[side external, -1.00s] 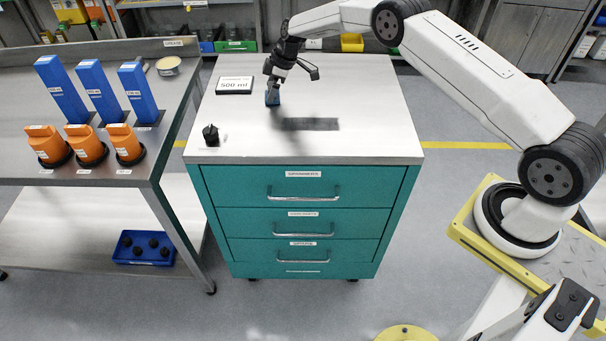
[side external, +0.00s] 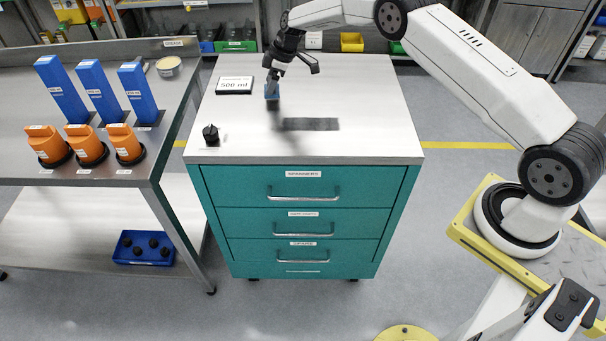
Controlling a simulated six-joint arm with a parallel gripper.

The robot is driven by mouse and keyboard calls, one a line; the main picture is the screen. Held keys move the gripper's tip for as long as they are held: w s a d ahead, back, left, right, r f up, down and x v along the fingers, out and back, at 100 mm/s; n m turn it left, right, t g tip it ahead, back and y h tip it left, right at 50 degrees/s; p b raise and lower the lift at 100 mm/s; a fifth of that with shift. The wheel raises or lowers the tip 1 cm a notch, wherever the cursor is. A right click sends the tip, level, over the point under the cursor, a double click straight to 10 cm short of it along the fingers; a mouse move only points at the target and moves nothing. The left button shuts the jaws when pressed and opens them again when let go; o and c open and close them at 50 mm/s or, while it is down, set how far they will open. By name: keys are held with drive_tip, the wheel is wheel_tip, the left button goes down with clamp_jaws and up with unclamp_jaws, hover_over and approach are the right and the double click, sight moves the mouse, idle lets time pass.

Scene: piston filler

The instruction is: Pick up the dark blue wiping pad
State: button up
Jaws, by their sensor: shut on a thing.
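The dark blue wiping pad (side external: 272,93) shows as a small blue piece over the rear left part of the cabinet top. My gripper (side external: 272,82) points down from above and is shut on the pad. The fingers hide the pad's upper part. The pad looks at or just above the surface; I cannot tell whether it touches.
The teal drawer cabinet (side external: 355,145) has a "500 ml" sign (side external: 235,85) and a small black knob-like part (side external: 211,134) on top. A steel bench (side external: 105,165) at left holds blue and orange pieces and a round tin (side external: 168,66). The cabinet top's right side is clear.

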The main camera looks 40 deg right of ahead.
drive_tip(key=shift+r, duration=0.7)
drive_tip(key=s+r, duration=0.9)
drive_tip(key=s, duration=0.5)
drive_tip(key=shift+a+r, duration=0.3)
drive_tip(key=shift+a, duration=0.15)
drive_tip(key=o, duration=0.5)
drive_tip(key=c, duration=0.3)
drive_tip(key=s+d+f, duration=0.1)
drive_tip(key=s+d, duration=0.1)
drive_tip(key=s+d+f, duration=0.4)
drive_tip(key=s, duration=0.1)
drive_tip(key=shift+s+d+f, duration=0.1)
drive_tip(key=shift+d, duration=0.2)
drive_tip(key=shift+c, duration=0.2)
